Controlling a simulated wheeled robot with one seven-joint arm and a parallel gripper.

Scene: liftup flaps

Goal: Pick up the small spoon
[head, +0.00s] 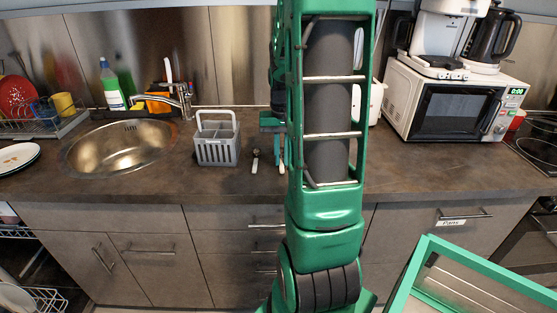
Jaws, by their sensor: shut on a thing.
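My gripper (279,150) shows only in part at the counter, just left of my green arm, which hides much of it. It is shut on a thin, pale and brownish utensil (283,167), which looks to be the small spoon; its shape is partly hidden. Another small utensil (255,160) with a dark and light surface lies on the counter to the left, apart from my gripper.
A grey cutlery basket (217,150) stands left of my gripper, beside the sink (118,147). A white microwave (455,102) with a coffee maker on top is at the right. Dark counter (420,168) is clear in front of the microwave. A green-framed open tray (425,262) is at lower right.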

